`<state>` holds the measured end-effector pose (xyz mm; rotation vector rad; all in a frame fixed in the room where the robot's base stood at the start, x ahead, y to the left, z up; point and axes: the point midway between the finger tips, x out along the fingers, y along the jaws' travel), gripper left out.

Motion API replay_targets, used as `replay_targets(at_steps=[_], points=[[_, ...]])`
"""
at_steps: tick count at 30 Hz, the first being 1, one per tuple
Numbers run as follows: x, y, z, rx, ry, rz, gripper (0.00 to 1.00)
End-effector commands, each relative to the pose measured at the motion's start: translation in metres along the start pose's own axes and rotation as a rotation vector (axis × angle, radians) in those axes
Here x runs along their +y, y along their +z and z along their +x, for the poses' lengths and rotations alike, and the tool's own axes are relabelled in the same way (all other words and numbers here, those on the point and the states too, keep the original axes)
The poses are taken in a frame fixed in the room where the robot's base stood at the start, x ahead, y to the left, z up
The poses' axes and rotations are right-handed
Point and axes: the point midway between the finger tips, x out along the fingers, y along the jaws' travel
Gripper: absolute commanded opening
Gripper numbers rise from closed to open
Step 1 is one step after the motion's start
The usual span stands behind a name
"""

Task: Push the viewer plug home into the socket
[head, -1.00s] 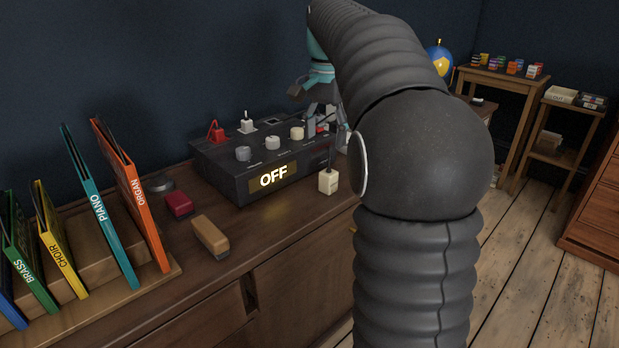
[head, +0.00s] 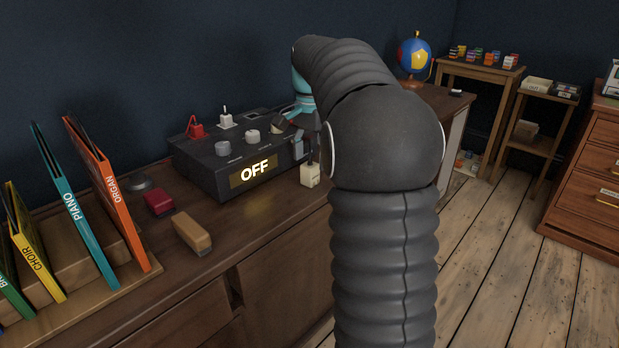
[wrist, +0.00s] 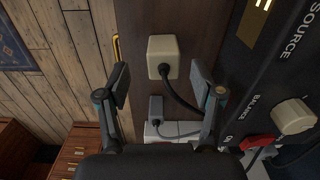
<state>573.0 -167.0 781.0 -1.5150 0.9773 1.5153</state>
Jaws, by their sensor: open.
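A cream block (wrist: 163,50) with a black cable from its near side lies on the wooden top in the wrist view. It also shows in the head view (head: 310,176), right of the black box. A small grey block (wrist: 156,105) with a grey cable (wrist: 190,134) is nearer, against a white block (wrist: 160,128). I cannot tell which is the viewer plug or its socket, nor how deep any plug sits. My gripper (wrist: 160,74) is open and empty; its fingers are either side of the cream block's near edge and cable in the picture. My arm hides much of the gripper in the head view.
The black box (head: 212,167) with knobs reads OFF and stands close to my gripper. A tan block (head: 192,233), a red block (head: 159,204) and upright folders are left on the cabinet. The floor (head: 490,270) is clear at right.

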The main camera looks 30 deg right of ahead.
Motion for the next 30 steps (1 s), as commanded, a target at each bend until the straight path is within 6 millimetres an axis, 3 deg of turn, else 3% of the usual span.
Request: replay_targets(at_steps=[10,20,28,30], points=[[-0.003,-0.001,0.043,-0.001,0.001,0.0,0.67],[-0.003,-0.002,0.05,0.001,-0.001,0.0,0.67],[-0.003,-0.002,0.05,0.0,0.0,0.0,0.02],[-0.003,-0.002,0.05,0.0,0.0,0.0,0.01]])
